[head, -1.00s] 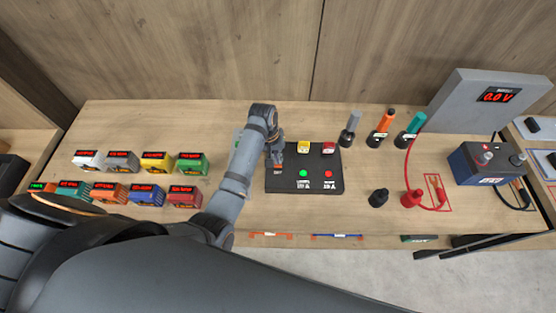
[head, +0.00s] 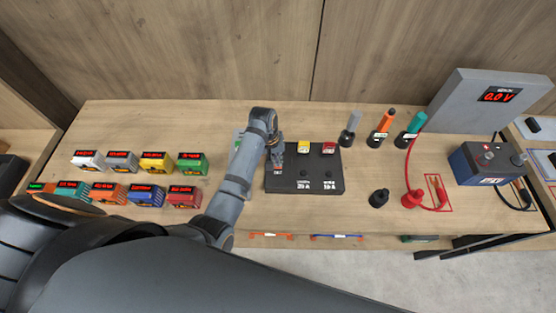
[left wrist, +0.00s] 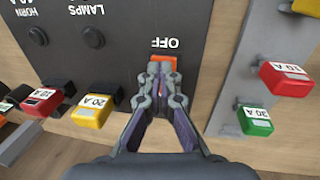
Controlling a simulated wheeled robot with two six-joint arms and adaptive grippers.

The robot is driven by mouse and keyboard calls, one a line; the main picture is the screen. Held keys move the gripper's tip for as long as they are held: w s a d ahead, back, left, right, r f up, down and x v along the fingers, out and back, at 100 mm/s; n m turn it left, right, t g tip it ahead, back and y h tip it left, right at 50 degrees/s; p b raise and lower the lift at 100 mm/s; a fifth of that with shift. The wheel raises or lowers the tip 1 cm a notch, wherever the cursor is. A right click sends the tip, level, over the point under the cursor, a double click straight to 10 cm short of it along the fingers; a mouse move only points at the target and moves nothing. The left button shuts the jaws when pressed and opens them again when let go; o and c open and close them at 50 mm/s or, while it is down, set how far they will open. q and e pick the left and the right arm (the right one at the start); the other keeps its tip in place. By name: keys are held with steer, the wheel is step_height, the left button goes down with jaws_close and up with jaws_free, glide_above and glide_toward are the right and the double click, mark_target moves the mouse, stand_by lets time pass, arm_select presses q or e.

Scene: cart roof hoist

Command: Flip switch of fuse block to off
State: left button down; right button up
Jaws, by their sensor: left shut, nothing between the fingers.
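The dark fuse block (head: 318,178) lies on the bench in the middle of the head view, with a yellow fuse (head: 304,147) and a red fuse (head: 328,148) in its far part. Both its round lamps (head: 303,173) are dark. My left gripper (left wrist: 160,72) is shut and empty, with its fingertips at the orange switch (left wrist: 170,62) beside the word OFF. The fingers cover part of the switch; whether they touch it I cannot tell. In the head view the left gripper hides the switch. My right gripper is not in view.
Several coloured boxes with red displays (head: 155,162) stand at left. Right of the block are screwdrivers (head: 382,126), a black knob (head: 378,197), a red clamp (head: 411,198), a battery (head: 478,165) and a meter reading 0.0 V (head: 498,95). The bench's near strip is mostly clear.

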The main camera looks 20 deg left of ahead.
arm_select(q)
steer(key=shift+w+r+p, duration=0.2)
steer(key=shift+r+p, duration=0.5)
steer(key=shift+r, duration=0.45)
steer(key=shift+w+a+r, duration=0.1)
steer(key=shift+w+r, duration=0.1)
steer(key=shift+r, duration=1)
steer(key=shift+w+a+r, duration=0.1)
steer(key=shift+w+r, duration=0.05)
steer(key=shift+r, duration=1)
